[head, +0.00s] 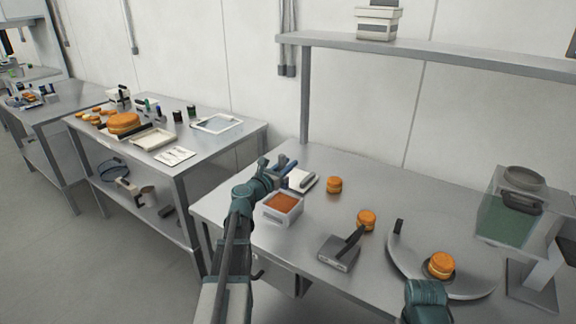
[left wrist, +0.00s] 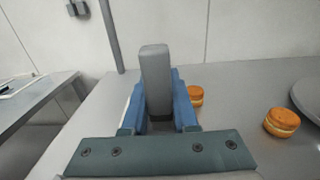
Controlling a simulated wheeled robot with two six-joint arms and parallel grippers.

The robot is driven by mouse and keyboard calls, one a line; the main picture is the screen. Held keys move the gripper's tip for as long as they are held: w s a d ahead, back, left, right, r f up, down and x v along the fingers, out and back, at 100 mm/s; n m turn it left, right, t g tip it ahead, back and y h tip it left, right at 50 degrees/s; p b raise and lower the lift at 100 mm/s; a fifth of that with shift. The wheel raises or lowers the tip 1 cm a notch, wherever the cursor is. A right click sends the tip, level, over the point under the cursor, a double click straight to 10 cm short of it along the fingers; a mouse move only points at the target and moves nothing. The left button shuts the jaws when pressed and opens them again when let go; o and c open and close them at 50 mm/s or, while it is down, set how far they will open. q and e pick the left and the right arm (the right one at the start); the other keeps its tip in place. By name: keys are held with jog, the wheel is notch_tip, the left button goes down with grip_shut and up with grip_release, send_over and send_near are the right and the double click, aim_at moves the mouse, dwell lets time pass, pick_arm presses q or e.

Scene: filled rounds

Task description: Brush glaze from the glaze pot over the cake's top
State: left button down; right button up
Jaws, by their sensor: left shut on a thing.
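My left gripper (head: 276,174) is above the table's back left, behind a white square pot of orange-brown glaze (head: 283,203). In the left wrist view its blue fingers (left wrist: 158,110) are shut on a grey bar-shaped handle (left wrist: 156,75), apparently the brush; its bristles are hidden. A round orange cake with a pale middle (head: 440,265) sits on a grey curved dish at the right. Two similar cakes stand on the table, one behind (head: 334,185) and one nearer the middle (head: 366,219). A teal part of my right arm is at the lower right; its fingers do not show.
A white tray with a dark thing (head: 303,181) lies beside my left gripper. A grey block with a black handle (head: 338,252) stands in front of the middle cake. A machine with a greenish container (head: 508,218) stands at the right. A shelf (head: 430,52) runs above the back.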

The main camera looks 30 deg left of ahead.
pick_arm(q)
jog(key=shift+f+b, duration=3)
jog(key=shift+f+b, duration=0.5)
jog(key=shift+b, duration=0.05)
notch_tip(320, 180, up, 7)
jog(key=p, duration=0.7)
dwell(0.6)
jog(key=shift+r+p, duration=0.5)
jog(key=shift+p, duration=0.05)
